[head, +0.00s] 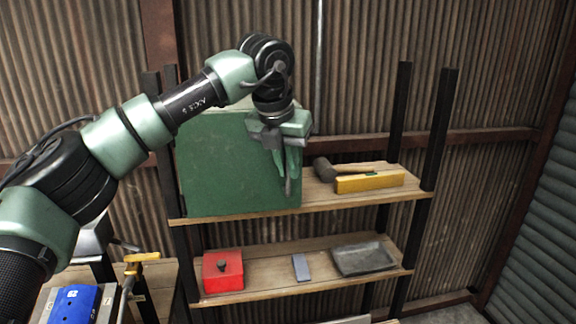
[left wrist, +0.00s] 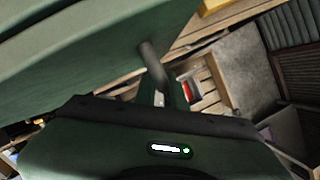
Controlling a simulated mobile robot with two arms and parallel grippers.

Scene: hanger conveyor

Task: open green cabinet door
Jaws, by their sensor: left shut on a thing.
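The green cabinet (head: 235,165) stands on the top shelf of the rack. Its front is a flat green face, and it looks closed in the head view. My left gripper (head: 288,165) is at the right edge of the cabinet front, pointing down. It is shut on the door handle (left wrist: 153,65), a dark bar that shows beside the green cabinet face (left wrist: 90,50) in the left wrist view. The gripper covers most of the handle. My right gripper is in neither view.
A mallet (head: 332,170) and a yellow level (head: 370,182) lie right of the cabinet on the top shelf. Below are a red box (head: 223,270), a small grey block (head: 301,267) and a dark tray (head: 363,258). A blue item (head: 75,304) is at lower left.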

